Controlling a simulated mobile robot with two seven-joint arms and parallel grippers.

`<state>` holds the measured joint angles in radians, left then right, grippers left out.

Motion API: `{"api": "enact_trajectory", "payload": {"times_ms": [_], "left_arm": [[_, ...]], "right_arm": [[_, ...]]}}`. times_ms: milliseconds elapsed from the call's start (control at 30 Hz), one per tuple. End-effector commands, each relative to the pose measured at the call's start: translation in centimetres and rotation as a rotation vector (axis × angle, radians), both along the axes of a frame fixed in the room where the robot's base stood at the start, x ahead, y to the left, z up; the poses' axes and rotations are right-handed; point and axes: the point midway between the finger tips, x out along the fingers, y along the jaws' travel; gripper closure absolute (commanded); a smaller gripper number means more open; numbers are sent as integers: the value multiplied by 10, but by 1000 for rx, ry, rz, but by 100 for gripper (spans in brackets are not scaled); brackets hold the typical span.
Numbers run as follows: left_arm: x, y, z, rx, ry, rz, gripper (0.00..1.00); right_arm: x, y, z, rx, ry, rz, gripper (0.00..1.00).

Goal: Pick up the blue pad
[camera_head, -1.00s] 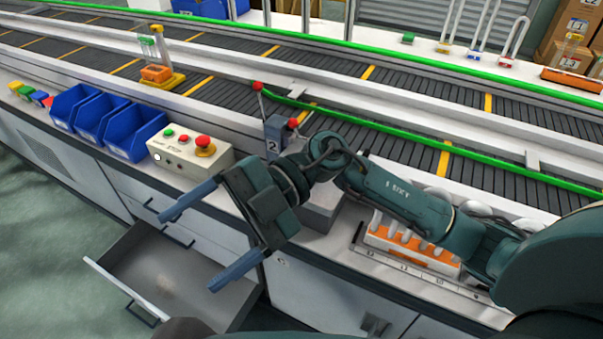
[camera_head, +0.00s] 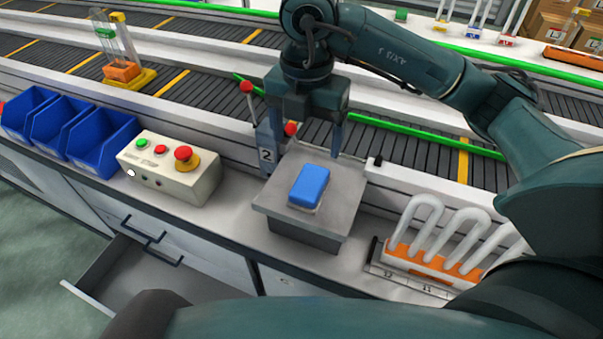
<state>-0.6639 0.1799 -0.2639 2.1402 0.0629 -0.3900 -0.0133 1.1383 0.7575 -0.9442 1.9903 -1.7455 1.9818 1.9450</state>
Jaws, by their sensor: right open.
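The blue pad (camera_head: 309,185) lies flat on top of a grey metal block (camera_head: 341,213) on the counter. My right gripper (camera_head: 307,150) is open and empty, with its fingers pointing down just behind and above the pad. The fingers are apart from the pad, one to each side of it in the picture. My left gripper is not in view.
A control box (camera_head: 170,168) with red and green buttons stands left of the block, beside blue bins (camera_head: 100,143). A small lever post marked 2 (camera_head: 266,148) is close behind the block. An orange rack of glass tubes (camera_head: 437,265) stands right. An open drawer (camera_head: 100,283) juts out below.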

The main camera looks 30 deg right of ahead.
Motion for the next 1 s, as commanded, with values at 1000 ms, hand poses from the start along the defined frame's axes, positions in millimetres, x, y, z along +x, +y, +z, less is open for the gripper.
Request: {"api": "enact_trajectory", "payload": {"times_ms": [1000], "left_arm": [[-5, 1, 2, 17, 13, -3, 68]], "right_arm": [[-7, 2, -122, 4, 2, 5, 20]]}}
